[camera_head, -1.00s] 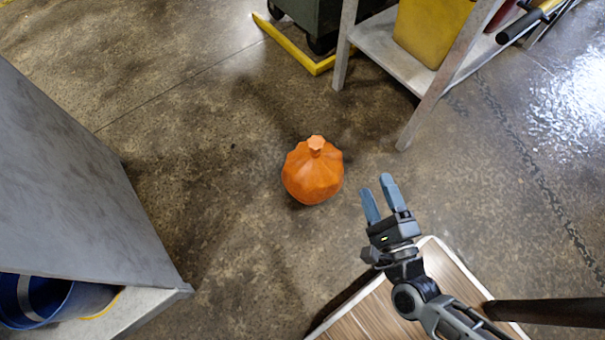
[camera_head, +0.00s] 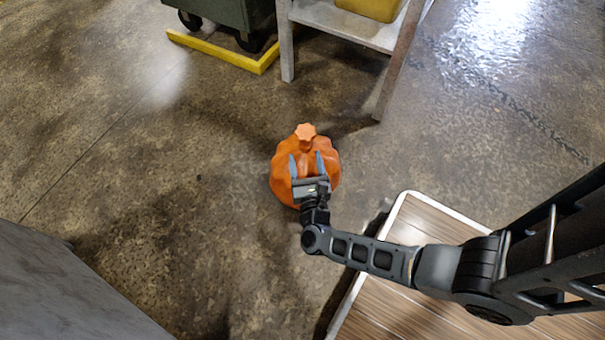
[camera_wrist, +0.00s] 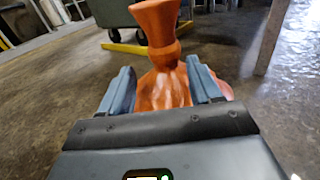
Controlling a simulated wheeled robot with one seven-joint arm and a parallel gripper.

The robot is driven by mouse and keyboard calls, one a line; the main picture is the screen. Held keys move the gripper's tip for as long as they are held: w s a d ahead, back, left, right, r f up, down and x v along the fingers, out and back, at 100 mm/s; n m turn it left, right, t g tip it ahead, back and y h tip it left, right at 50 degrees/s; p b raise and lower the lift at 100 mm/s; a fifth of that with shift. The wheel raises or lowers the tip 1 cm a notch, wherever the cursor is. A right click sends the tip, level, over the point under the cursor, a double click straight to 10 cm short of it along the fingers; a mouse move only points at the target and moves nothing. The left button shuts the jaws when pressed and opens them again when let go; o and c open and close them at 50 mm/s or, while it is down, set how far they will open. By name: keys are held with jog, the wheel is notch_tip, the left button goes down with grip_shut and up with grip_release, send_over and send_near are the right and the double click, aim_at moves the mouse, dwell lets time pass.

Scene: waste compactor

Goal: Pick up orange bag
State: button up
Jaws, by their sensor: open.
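The orange bag (camera_head: 283,165) sits upright on the concrete floor, its tied knot pointing up. My gripper (camera_head: 306,160) is over the near side of the bag in the head view, with its fingers pointing toward the knot. In the wrist view the bag's neck and knot (camera_wrist: 158,28) rise between and beyond the two blue-grey fingers of my gripper (camera_wrist: 160,90). The fingers are apart, one on each side of the bag's upper body. I cannot tell whether they touch it. The bag's lower part is hidden behind the gripper in the wrist view.
A metal shelf unit (camera_head: 345,22) with a yellow bin (camera_head: 372,6) stands at the back. A dark green wheeled bin (camera_head: 235,18) stands beside a yellow floor frame (camera_head: 222,52). A grey panel (camera_head: 60,290) is at the lower left. The floor around the bag is clear.

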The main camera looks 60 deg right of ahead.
aim_at(306, 150)
jog(key=shift+s+d+b+x, duration=0.15)
jog(key=shift+b+x, duration=0.15)
jog(key=shift+x, duration=1)
jog(key=shift+s+d+b+x, duration=0.15)
jog(key=shift+b+x, duration=0.15)
jog(key=shift+x, duration=1)
jog(key=shift+r, duration=0.2)
grip_shut()
jog(key=shift+w, duration=0.1)
